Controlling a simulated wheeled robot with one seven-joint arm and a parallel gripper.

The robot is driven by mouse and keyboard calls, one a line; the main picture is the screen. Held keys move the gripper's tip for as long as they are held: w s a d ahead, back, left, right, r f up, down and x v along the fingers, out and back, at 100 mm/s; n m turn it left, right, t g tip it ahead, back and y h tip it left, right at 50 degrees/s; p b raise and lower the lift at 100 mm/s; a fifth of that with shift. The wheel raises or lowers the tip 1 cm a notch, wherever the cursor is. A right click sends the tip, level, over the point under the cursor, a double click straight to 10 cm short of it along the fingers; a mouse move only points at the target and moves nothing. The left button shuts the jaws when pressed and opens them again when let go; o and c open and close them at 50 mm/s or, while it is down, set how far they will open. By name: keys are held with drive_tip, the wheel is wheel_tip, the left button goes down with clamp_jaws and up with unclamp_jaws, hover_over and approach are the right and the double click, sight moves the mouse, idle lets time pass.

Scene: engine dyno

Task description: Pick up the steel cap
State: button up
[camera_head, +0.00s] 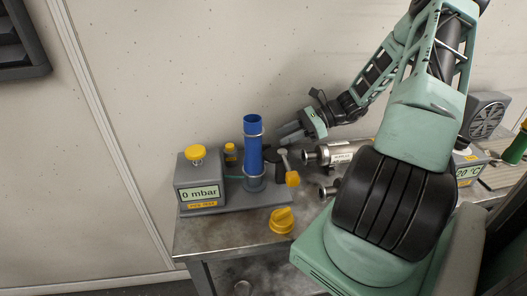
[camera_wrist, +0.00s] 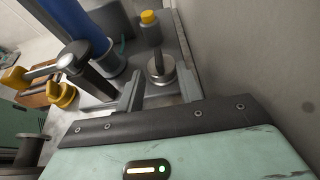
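In the wrist view, the steel cap (camera_wrist: 161,70), a short round metal piece with a narrower stem on top, sits on the grey plate of the test stand. My gripper (camera_wrist: 160,92) is open, with one finger to each side of the cap in that picture and the space between them empty. The cap appears just beyond the fingertips; I cannot tell the exact gap. In the head view, my gripper (camera_head: 286,134) reaches in from the right, behind the blue tube and the valve. I cannot pick out the cap there.
The blue tube (camera_head: 253,142) stands upright close to my gripper. A valve with a yellow-ended lever (camera_head: 291,178) is beside it. A pressure box (camera_head: 199,182), a yellow-capped bottle (camera_wrist: 150,28), a yellow knob (camera_head: 281,220) and metal cylinders (camera_head: 340,153) crowd the bench. The wall is close behind.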

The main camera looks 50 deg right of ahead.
sight(265, 145)
drive_tip(key=x, duration=0.7)
drive_tip(key=shift+a+f, duration=0.15)
drive_tip(key=shift+a, duration=0.2)
clamp_jaws()
